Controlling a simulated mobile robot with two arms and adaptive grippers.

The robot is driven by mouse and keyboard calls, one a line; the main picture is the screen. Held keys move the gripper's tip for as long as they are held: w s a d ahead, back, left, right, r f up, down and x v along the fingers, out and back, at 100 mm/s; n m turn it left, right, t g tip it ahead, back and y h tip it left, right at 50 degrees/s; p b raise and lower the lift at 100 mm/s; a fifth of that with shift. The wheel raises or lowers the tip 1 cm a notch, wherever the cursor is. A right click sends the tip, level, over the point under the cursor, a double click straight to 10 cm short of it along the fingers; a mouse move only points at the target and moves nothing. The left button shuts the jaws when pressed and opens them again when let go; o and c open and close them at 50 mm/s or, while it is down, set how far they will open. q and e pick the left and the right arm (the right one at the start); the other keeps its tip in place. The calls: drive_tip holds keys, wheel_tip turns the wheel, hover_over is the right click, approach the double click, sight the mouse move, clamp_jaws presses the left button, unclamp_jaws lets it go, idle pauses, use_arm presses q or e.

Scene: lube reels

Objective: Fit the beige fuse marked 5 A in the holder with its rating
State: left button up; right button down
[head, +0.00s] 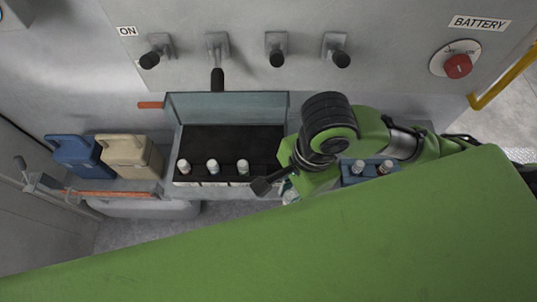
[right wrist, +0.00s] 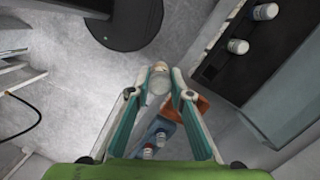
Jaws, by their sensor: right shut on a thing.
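My right gripper (right wrist: 160,75) is shut on a pale, beige-looking fuse (right wrist: 160,84) in the right wrist view; its marking cannot be read. In the head view the gripper is mostly hidden by my green arm, just right of the open box. The open grey box (head: 228,106) has a dark inside and a row of three white-capped cylinders (head: 212,166) along its front, with pale labels below that are too small to read. Two of these cylinders (right wrist: 265,12) show at upper right in the right wrist view. The held fuse is outside the box. My left gripper is out of view.
A blue holder (head: 362,180) with two small fuses stands right of the box, below my arm. Blue (head: 75,150) and beige (head: 128,152) jugs stand at left. Several black-knobbed levers (head: 276,55) and a red battery switch (head: 457,66) are on the panel above.

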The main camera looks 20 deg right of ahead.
drive_tip(key=shift+w+a+m, duration=0.2)
drive_tip(key=shift+w+m, duration=0.2)
drive_tip(key=shift+m, duration=0.1)
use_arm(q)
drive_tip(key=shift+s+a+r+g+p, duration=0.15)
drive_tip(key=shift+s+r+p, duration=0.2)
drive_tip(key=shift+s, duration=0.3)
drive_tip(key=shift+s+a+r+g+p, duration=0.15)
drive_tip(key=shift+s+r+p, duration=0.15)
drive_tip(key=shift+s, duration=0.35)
use_arm(e)
drive_tip(key=shift+w+d+f, duration=0.15)
drive_tip(key=shift+w+f, duration=1.95)
drive_tip(key=shift+w, duration=0.05)
drive_tip(key=shift+w+d+f, duration=0.15)
drive_tip(key=shift+w+f, duration=2)
drive_tip(key=shift+w, duration=0.05)
drive_tip(key=shift+w+d+f, duration=0.15)
drive_tip(key=shift+w+f, duration=1.95)
drive_tip(key=shift+w, duration=0.05)
drive_tip(key=c, duration=1.8)
unclamp_jaws()
drive_tip(key=shift+f, duration=0.1)
drive_tip(key=shift+c, duration=0.2)
